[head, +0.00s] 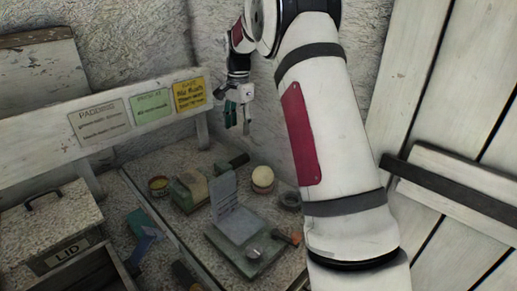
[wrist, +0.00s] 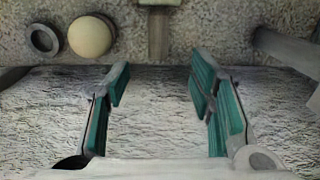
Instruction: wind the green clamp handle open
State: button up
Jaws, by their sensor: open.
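A dark green bar-like piece (head: 232,163) lies at the back of the bench, against the wall. A grey-green bar, probably the same piece, shows at the top of the wrist view (wrist: 158,32). I cannot tell for sure whether it is the clamp handle. A clamp-like device with a green base (head: 240,258) and an upright grey plate stands at the front, with an orange-ended handle at its right. My gripper (head: 239,116) hangs above the back of the bench, near the wall. In the wrist view its teal-padded fingers (wrist: 160,88) are wide apart with nothing between them.
A pale sphere (head: 263,176) sits on a ring beside a dark loose ring (head: 289,200). A lidded box (head: 48,235) is far left. Rough walls close in the back.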

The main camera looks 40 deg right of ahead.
aim_at(240, 157)
notch_tip(240, 157, down, 14)
jog(key=shift+w+r+p, duration=0.15)
jog(key=shift+p, duration=0.3)
grip_shut()
